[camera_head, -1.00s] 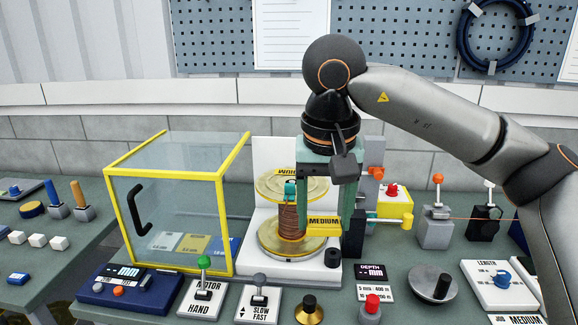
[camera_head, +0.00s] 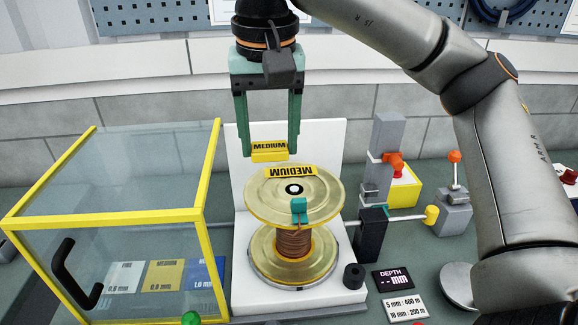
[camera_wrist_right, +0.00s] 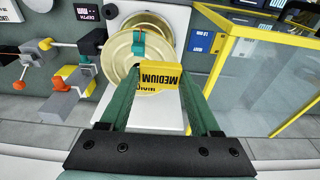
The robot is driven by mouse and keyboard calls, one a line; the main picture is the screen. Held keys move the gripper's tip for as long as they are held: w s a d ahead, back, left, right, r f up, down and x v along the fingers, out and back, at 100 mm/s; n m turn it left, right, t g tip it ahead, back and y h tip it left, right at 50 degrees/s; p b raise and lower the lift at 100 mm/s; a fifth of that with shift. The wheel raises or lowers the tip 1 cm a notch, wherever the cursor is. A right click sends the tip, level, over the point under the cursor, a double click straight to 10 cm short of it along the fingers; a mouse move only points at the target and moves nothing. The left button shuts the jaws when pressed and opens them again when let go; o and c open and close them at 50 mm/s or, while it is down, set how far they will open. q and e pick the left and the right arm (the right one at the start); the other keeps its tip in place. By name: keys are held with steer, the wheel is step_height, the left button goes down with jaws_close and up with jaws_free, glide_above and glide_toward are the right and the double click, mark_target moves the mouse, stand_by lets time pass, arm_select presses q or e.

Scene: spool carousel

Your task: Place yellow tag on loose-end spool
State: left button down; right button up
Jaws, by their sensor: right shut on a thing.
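My right gripper (camera_head: 269,153) is shut on a yellow tag (camera_head: 269,146) lettered MEDIUM. It holds the tag above and behind the top flange of the spool, apart from it as far as I can tell. The tag (camera_wrist_right: 160,75) also shows between the fingers in the right wrist view. The spool (camera_head: 265,200) has gold flanges, copper wire, and a teal clip (camera_head: 299,207) at its front edge. A yellow MEDIUM label (camera_head: 291,171) lies on its top flange. The spool stands upright on a white stand (camera_head: 330,145). My left gripper is not in view.
A clear box with a yellow frame (camera_head: 212,165) stands close on the left, with coloured cards (camera_head: 164,275) inside. On the right are a black block (camera_head: 370,235), a grey post (camera_head: 388,135) with an orange knob, and a depth display (camera_head: 392,280).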

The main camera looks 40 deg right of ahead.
steer(key=w+d+f, duration=0.1)
steer(key=d+f, duration=0.4)
steer(key=d, duration=0.4)
steer(key=b, duration=0.3)
glide_above(326, 186)
steer(key=a, duration=0.2)
steer(key=f, duration=0.3)
steer(key=shift+s+d+f, duration=0.15)
steer(key=shift+s+f, duration=0.2)
steer(key=shift+s, duration=0.05)
steer(key=shift+w+d+f, duration=0.1)
steer(key=shift+d+f, duration=0.2)
steer(key=shift+d, duration=0.05)
steer(key=shift+d+f, duration=0.2)
steer(key=shift+f, duration=0.1)
steer(key=f, duration=0.3)
steer(key=shift+d, duration=0.2)
